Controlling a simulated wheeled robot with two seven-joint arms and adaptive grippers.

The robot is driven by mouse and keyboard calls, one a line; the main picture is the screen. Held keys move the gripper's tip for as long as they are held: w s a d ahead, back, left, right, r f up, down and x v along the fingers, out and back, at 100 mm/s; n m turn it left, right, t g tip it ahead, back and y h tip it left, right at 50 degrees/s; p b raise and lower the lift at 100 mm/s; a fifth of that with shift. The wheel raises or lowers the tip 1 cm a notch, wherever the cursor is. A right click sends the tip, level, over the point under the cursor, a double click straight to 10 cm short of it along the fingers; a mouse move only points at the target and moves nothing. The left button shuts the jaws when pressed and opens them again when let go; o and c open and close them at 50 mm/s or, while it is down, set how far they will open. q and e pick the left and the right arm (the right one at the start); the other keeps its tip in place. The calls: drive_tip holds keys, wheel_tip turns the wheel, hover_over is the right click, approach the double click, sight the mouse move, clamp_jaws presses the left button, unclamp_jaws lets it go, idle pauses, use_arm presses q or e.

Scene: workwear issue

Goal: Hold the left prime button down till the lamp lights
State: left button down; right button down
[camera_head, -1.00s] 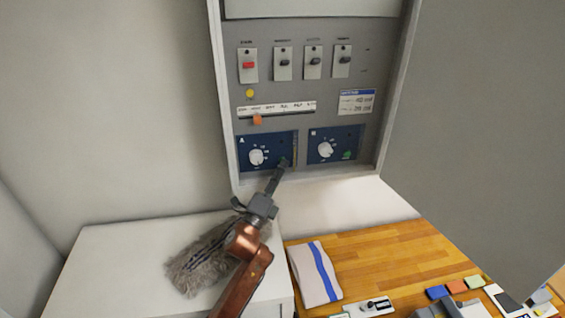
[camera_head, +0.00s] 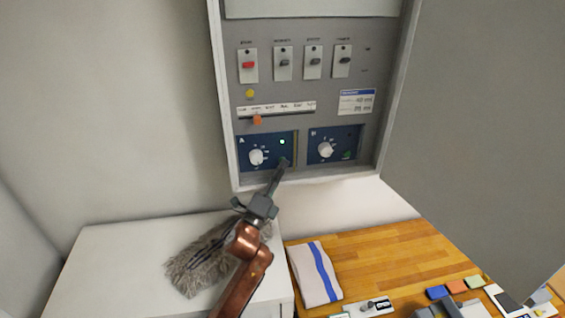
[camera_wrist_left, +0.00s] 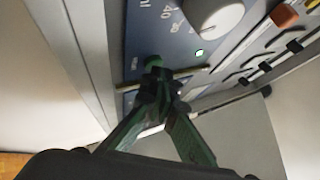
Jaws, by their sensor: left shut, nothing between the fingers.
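The blue left panel A (camera_head: 245,142) has a white dial (camera_head: 257,157) and a small lamp (camera_head: 282,142) that glows green. The lit lamp also shows in the left wrist view (camera_wrist_left: 199,53). My left gripper (camera_head: 284,164) is shut and empty, its tips at the lower right of panel A. In the left wrist view its fingertips (camera_wrist_left: 160,88) are at the green prime button (camera_wrist_left: 153,61) and appear to touch it. The tips hide that button in the head view. My right gripper is not clearly seen.
Panel B (camera_head: 316,136), with its own dial and green button (camera_head: 346,154), is beside panel A. Switches (camera_head: 283,63) sit above. Below are a grey mop head (camera_head: 200,262) on a white cabinet, and a striped cloth (camera_head: 315,273) on the wooden worktop (camera_head: 385,255).

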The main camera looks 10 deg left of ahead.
use_arm(q)
drive_tip(key=shift+s, duration=0.1)
drive_tip(key=shift+s+d, duration=0.3)
drive_tip(key=shift+s, duration=0.35)
drive_tip(key=shift+s+d+p, duration=0.25)
drive_tip(key=shift+s+d, duration=0.1)
drive_tip(key=shift+s, duration=0.4)
drive_tip(key=shift+s+d+p, duration=0.2)
drive_tip(key=shift+s+d, duration=0.1)
drive_tip(key=shift+s, duration=0.5)
drive_tip(key=shift+s+d+p, duration=0.25)
drive_tip(key=shift+s+d, duration=0.1)
drive_tip(key=shift+s, duration=0.4)
drive_tip(key=shift+a+f, duration=0.1)
